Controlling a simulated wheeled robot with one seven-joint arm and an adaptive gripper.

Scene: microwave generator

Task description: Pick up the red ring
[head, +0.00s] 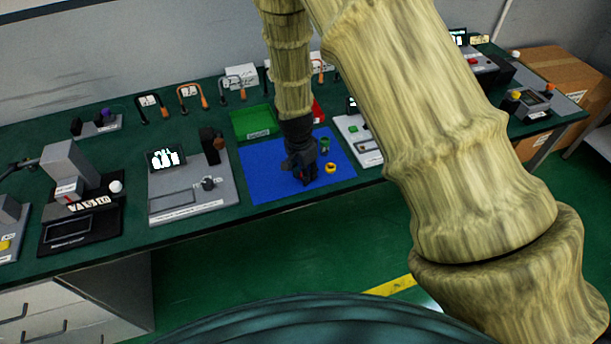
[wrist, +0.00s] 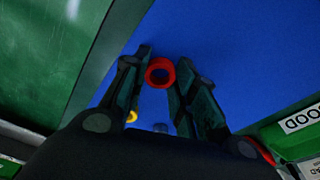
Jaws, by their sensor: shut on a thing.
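The red ring (wrist: 160,73) shows in the wrist view between the tips of my gripper (wrist: 158,80), with a finger on each side of it. My gripper is shut on the ring. In the head view my gripper (head: 302,178) points down over the blue mat (head: 262,178). A small reddish patch shows at its tip there, mostly hidden by the fingers. I cannot tell how far the ring is from the mat.
A yellow ring (head: 330,168) and a small green part (head: 325,144) are on the mat, right of my gripper. A green tray (head: 252,122) and a partly hidden red tray (head: 319,112) stand behind. Devices flank the mat. The mat's left part is clear.

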